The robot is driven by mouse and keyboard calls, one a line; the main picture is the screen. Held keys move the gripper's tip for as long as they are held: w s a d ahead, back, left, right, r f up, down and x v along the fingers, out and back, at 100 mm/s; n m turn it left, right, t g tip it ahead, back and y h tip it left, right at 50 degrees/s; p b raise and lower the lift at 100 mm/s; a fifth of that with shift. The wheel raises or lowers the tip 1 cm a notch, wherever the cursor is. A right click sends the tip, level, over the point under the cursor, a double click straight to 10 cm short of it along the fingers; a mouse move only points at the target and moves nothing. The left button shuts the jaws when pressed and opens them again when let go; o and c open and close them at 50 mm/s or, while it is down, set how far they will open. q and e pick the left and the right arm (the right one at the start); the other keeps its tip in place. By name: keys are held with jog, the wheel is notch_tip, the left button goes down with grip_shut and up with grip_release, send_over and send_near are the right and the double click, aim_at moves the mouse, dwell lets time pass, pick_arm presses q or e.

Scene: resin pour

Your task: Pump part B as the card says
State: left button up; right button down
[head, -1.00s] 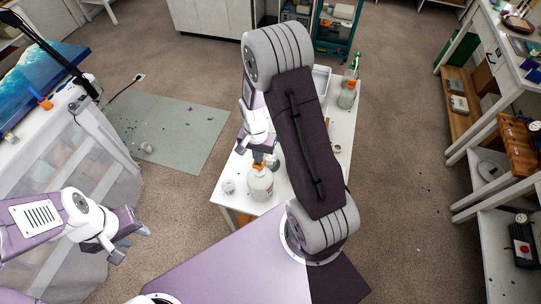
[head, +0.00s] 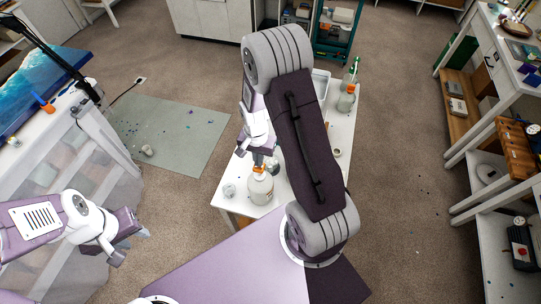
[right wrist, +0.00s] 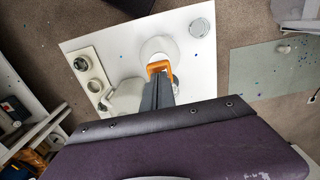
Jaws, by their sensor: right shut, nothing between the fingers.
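A white bottle (head: 260,189) with an orange pump top (head: 258,170) stands upright near the front of the white table. My right gripper (head: 258,158) is shut and empty, directly above the pump top. In the right wrist view the shut fingers (right wrist: 158,95) overlap the orange pump head (right wrist: 156,67); whether they touch it I cannot tell. A small cup (head: 229,190) stands left of the bottle; it also shows in the right wrist view (right wrist: 201,27). My left gripper (head: 133,237) is at the lower left, away from the bottles; its finger opening is unclear. No card is readable.
A second bottle with an orange collar (head: 346,99) and a green-topped spray bottle (head: 352,76) stand at the table's back right. My right arm hides the table's middle. A tray with round items (right wrist: 90,65) lies on the table. A grey-green mat (head: 175,135) lies on the floor.

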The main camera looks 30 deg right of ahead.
jog(key=shift+f, duration=0.15)
dwell(0.3)
jog(key=shift+s+f+b, duration=0.1)
jog(key=shift+f+b, duration=1.55)
jog(key=shift+f, duration=0.2)
jog(key=shift+r, duration=0.2)
notch_tip(320, 180, up, 4)
jog(key=p, duration=0.3)
jog(key=shift+f+p, duration=0.15)
jog(key=shift+p, duration=0.25)
jog(key=shift+f, duration=0.2)
